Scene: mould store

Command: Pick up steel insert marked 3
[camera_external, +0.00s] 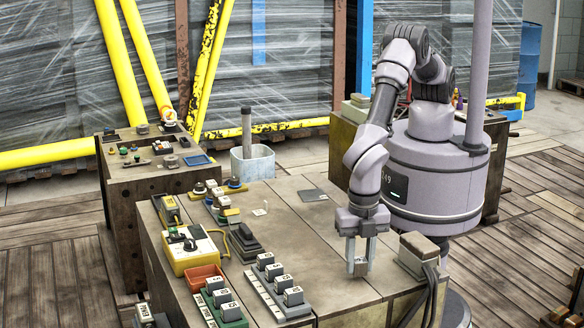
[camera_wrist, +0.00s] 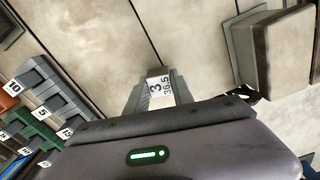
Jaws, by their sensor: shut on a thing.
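The steel insert marked 3 (camera_wrist: 160,88) shows in the wrist view as a grey block with a white label reading "3" and "36.5". In the external view the insert (camera_external: 360,266) is a small block low between the fingers of my gripper (camera_external: 361,258). My gripper points down over the front right part of the bench and is shut on the insert. I cannot tell whether the insert touches the bench top. The gripper's body hides the lower part of the wrist view.
Several labelled inserts stand in a white-edged rack (camera_external: 278,292) and a green rack (camera_external: 222,308) at the bench's front. A grey-brown block (camera_external: 418,252) with cables sits right of my gripper. A yellow box (camera_external: 192,250) stands at left. The bench middle is mostly clear.

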